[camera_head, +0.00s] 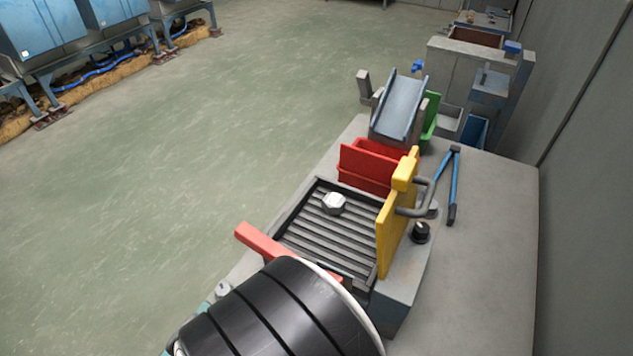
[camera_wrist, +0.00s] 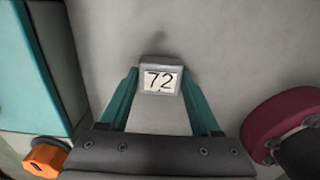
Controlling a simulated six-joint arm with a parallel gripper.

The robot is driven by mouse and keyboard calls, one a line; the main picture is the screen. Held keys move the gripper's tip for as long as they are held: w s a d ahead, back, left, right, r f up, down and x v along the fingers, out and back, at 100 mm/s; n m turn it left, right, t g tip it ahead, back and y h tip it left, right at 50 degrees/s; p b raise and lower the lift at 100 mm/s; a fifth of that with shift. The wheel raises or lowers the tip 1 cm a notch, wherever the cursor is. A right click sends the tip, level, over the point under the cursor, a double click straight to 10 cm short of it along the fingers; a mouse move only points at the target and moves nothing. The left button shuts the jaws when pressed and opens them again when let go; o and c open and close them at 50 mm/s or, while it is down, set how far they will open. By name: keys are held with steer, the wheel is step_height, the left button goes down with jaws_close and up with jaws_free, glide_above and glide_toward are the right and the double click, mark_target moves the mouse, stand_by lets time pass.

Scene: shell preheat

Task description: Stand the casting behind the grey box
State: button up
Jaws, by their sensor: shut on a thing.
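In the wrist view, my gripper (camera_wrist: 160,88) has its two teal fingers closed on the sides of a small grey block (camera_wrist: 162,66) with a white plate reading "72". This may be the casting. Behind it is a plain grey surface with a faint shadow. In the head view my black arm fills the bottom and hides most of the gripper and what it holds. A pale many-sided metal piece (camera_head: 334,203) sits on the dark ribbed tray (camera_head: 300,228). I cannot tell for sure which thing is the grey box.
A yellow upright plate (camera_head: 392,235), red bin (camera_head: 372,168) and sloping grey chute (camera_head: 398,106) stand along the bench. Blue-handled tongs (camera_head: 453,188) lie right. The wrist view shows a teal box (camera_wrist: 28,70), orange tag (camera_wrist: 45,158) and dark red round part (camera_wrist: 282,118).

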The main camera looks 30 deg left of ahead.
steer(key=o, duration=1.5)
steer(key=shift+f, duration=0.1)
steer(key=shift+c, duration=0.2)
